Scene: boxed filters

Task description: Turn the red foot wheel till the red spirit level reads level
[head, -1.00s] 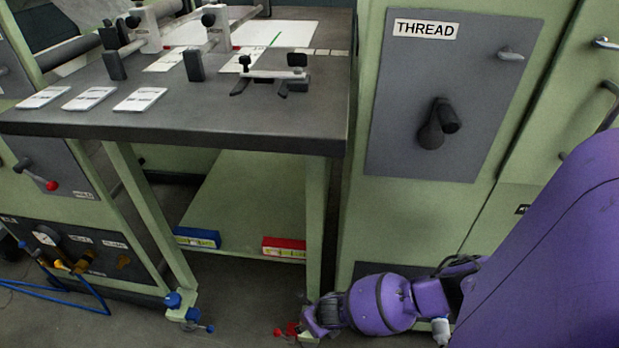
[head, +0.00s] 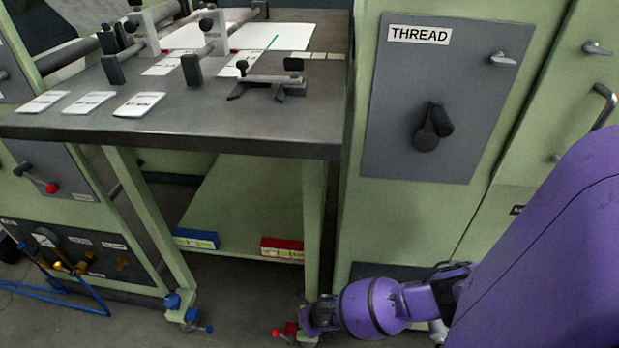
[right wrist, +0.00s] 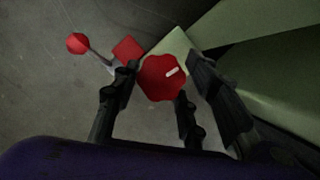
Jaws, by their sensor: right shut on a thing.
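The red foot wheel (right wrist: 158,82) has a lobed rim and a white mark pointing up and right in the right wrist view. My right gripper (right wrist: 166,76) is shut on it, with dark fingers on either side. In the head view my right gripper (head: 306,322) is low at the foot of the table's right leg and mostly hides the wheel. The red spirit level (head: 282,248) lies on the lower shelf near that leg. Its yellow-green window is too small for me to read the bubble. My left gripper is not in view.
Beside the wheel are a red block (right wrist: 128,49) and a lever with a red ball (right wrist: 78,43). A blue level (head: 196,239) lies on the shelf's left, above a blue foot (head: 173,301). A THREAD cabinet (head: 420,100) stands to the right.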

